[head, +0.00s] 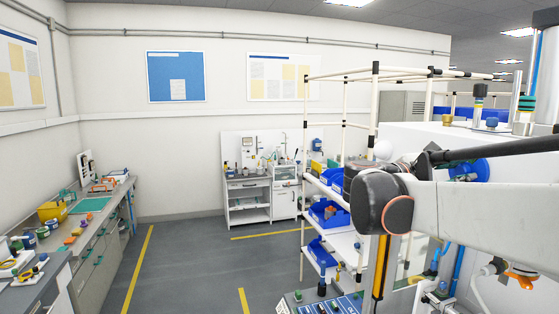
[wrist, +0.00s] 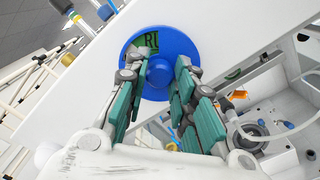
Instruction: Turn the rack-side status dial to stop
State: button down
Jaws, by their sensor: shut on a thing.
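The status dial is a round blue disc (wrist: 175,42) on a white panel, in the upper middle of the wrist view. The fingers hide the lower part of the dial and the exact contact. In the head view, a blue round part (head: 468,168) shows behind my arm.
White shelving with blue bins (head: 328,214) stands left of my arm in the head view. A workbench (head: 100,215) runs along the left wall, and a white cabinet (head: 247,195) stands at the back. The floor between is clear. Tubing and fittings lie right of the dial in the wrist view.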

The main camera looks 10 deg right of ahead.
jog(key=m, duration=0.5)
jog(key=shift+s+a, duration=0.1)
jog(key=shift+s, duration=0.15)
jog(key=m+b, duration=0.1)
jog(key=m, duration=0.4)
jog(key=shift+w, duration=0.1)
jog(key=shift+f, duration=0.1)
jog(key=c, duration=1.3)
grip_release()
jog(key=shift+c, duration=0.2)
